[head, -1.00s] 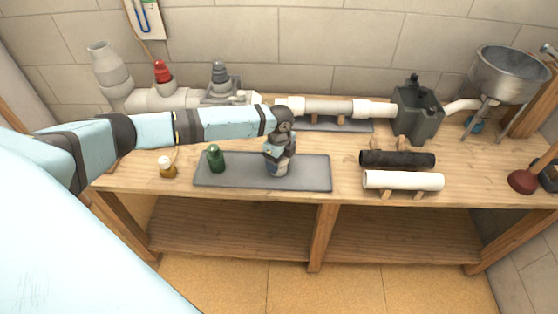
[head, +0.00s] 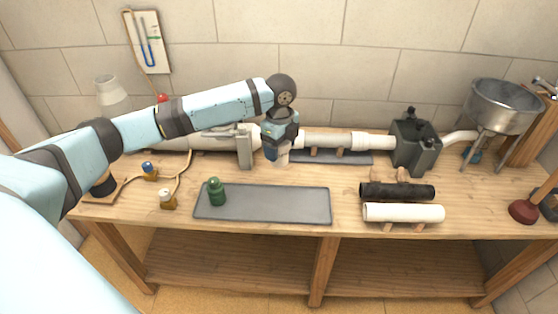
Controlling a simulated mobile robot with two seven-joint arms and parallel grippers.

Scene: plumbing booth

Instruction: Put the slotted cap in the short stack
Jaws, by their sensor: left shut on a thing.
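My left gripper (head: 281,150) is shut on a small pale piece (head: 283,161). It points down beside the pale pipe run at the back of the bench. The piece is mostly covered by the fingers, so I cannot make out a slot. A green bottle-like part (head: 217,191) stands on the left of the grey mat (head: 275,205). A tall pale stack (head: 111,94) rises at the back left, and only a bit of the red-topped part (head: 162,98) shows above my left arm. A short stack cannot be clearly made out; my arm covers much of the left pipework. My right gripper is not in view.
A white pipe (head: 403,213) and a black pipe (head: 397,191) lie on wooden rests at the right. Behind them stand a dark grey tank (head: 414,142) and a metal basin (head: 505,103). Two small bottles stand front left. The mat's middle and right are bare.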

